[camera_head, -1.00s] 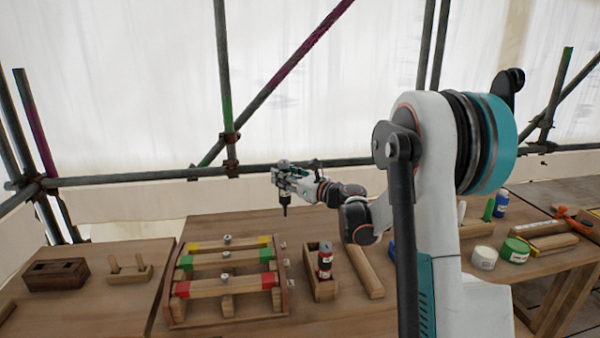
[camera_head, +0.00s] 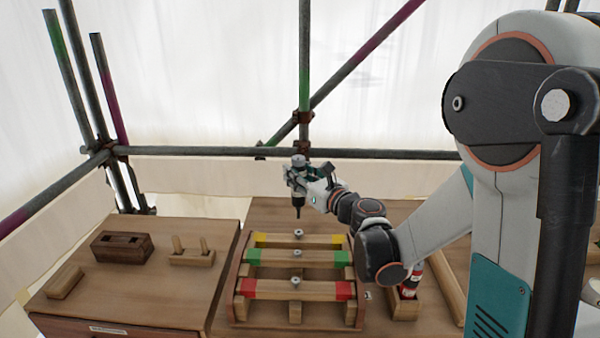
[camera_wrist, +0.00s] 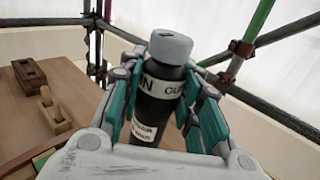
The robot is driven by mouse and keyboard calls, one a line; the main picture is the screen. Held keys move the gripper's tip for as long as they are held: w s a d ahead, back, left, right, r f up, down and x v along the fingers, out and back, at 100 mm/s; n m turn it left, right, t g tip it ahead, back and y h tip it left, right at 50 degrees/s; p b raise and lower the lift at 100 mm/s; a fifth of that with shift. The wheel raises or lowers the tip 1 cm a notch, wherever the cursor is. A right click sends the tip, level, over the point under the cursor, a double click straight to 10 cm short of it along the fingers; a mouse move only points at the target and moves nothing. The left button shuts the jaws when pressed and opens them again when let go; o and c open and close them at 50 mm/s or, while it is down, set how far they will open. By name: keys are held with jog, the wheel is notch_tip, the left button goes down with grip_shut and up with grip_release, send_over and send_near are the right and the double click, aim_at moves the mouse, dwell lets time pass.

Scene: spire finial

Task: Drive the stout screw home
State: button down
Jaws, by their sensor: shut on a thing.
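My gripper (camera_head: 297,182) is shut on a dark driver tool (camera_wrist: 160,100) with a grey cap and pale labels. The tool is upright, its thin tip (camera_head: 298,212) pointing down, above and apart from the wooden rack. The rack (camera_head: 240,312) carries three bars with yellow (camera_head: 262,239), green (camera_head: 252,257) and red (camera_head: 246,289) ends. A grey screw head stands at the middle of each bar: yellow-bar screw (camera_head: 298,233), green-bar screw (camera_head: 297,253), red-bar screw (camera_head: 295,281). The tip looks roughly in line with the screws. I cannot tell which screw is stout. The wrist view hides the tip.
On the left bench top stand a dark slotted block (camera_head: 122,247), a pegged wooden block (camera_head: 192,257) and a small wooden block (camera_head: 64,282). Right of the rack, a red-and-black bottle (camera_head: 411,280) sits in a wooden holder (camera_head: 403,307). Scaffold poles (camera_head: 304,70) stand behind.

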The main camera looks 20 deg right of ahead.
aim_at(303, 197)
jog(key=shift+f+b, duration=1.8)
jog(key=shift+f, duration=0.7)
jog(key=shift+f+b, duration=0.9)
jog(key=shift+b, duration=0.65)
dwell(1.0)
jog(key=shift+r, duration=0.1)
